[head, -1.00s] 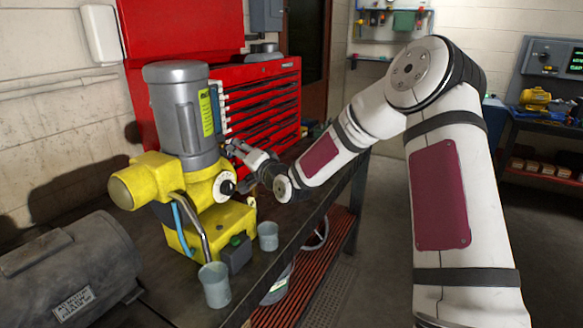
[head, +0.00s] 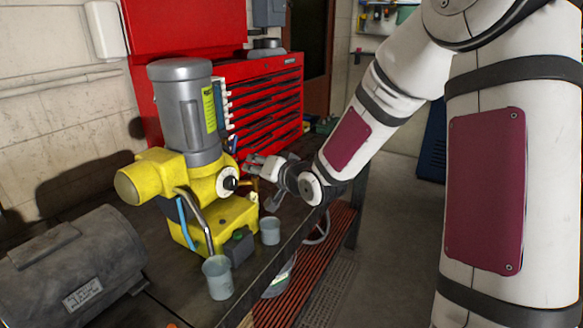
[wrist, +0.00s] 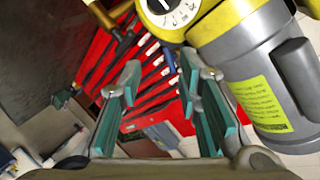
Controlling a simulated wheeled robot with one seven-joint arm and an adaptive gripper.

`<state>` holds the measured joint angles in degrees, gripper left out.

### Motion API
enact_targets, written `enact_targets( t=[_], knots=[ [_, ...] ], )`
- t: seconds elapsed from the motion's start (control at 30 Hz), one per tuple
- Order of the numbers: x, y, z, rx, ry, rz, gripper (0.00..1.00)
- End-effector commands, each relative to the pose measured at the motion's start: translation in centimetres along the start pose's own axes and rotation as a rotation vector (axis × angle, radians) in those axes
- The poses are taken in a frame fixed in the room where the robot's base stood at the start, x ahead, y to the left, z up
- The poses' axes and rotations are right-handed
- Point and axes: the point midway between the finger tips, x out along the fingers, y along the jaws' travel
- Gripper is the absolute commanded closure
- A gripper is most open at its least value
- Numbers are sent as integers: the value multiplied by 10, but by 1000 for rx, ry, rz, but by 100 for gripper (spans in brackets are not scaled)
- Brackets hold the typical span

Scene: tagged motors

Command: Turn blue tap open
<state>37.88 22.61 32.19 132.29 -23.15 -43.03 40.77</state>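A yellow pump (head: 215,215) with an upright grey motor (head: 184,115) stands on the dark workbench. A thin blue curved strip (head: 182,222) runs down its left front, beside a bent metal pipe (head: 199,220). I cannot tell whether this strip is the blue tap; no tap is clearly seen. My gripper (head: 258,165) is just right of the pump's white dial (head: 229,183), apart from it. In the wrist view my gripper (wrist: 165,95) is open and empty, its teal pads spread. The dial (wrist: 172,10) is at the top and the motor (wrist: 255,85) is at right.
Two grey cups (head: 218,278) stand near the workbench's (head: 285,235) front edge. A dark grey motor (head: 72,268) lies at the left. A red tool chest (head: 265,100) stands behind. The floor right of the bench is clear.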

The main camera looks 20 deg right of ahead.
Motion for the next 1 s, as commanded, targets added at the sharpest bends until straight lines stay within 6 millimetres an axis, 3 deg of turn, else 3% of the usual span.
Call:
enact_targets(
  t=[0.47,1.0],
  knots=[
    [-59,-14,0,-268,-138,228,69],
    [-149,-31,-4,-444,-270,422,69]
  ],
)
